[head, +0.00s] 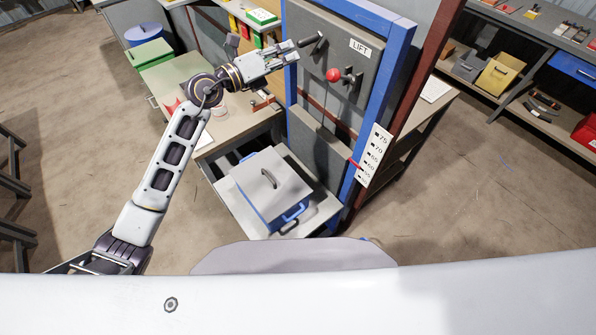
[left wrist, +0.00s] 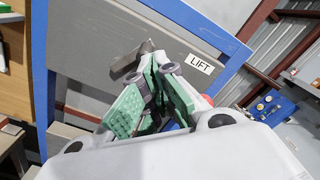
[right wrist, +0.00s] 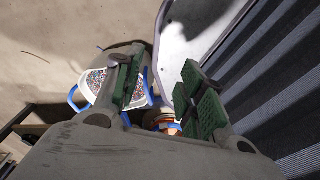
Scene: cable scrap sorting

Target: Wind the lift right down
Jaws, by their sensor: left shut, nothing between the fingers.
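The grey lift panel (head: 352,50) stands in a blue frame with a LIFT label (head: 361,48). On it are a red knob (head: 333,75), a dark crank-like part (head: 351,79) beside it, and a dark handle (head: 312,42) higher left. My left gripper (head: 291,53) is shut and empty, close by that upper handle; contact is unclear. In the left wrist view the handle (left wrist: 130,62) shows beyond the fingers. A red pointer (head: 356,165) sits low on the white scale (head: 374,156), near its lower numbers. My right gripper (right wrist: 158,85) is open and empty.
A blue-handled grey lidded box (head: 258,190) rests on a grey platform (head: 229,198) below the panel. A workbench (head: 238,125) stands left of it. A bin of granules (right wrist: 98,88) lies beyond the right fingers. Shelves (head: 548,85) stand at right; the floor before them is clear.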

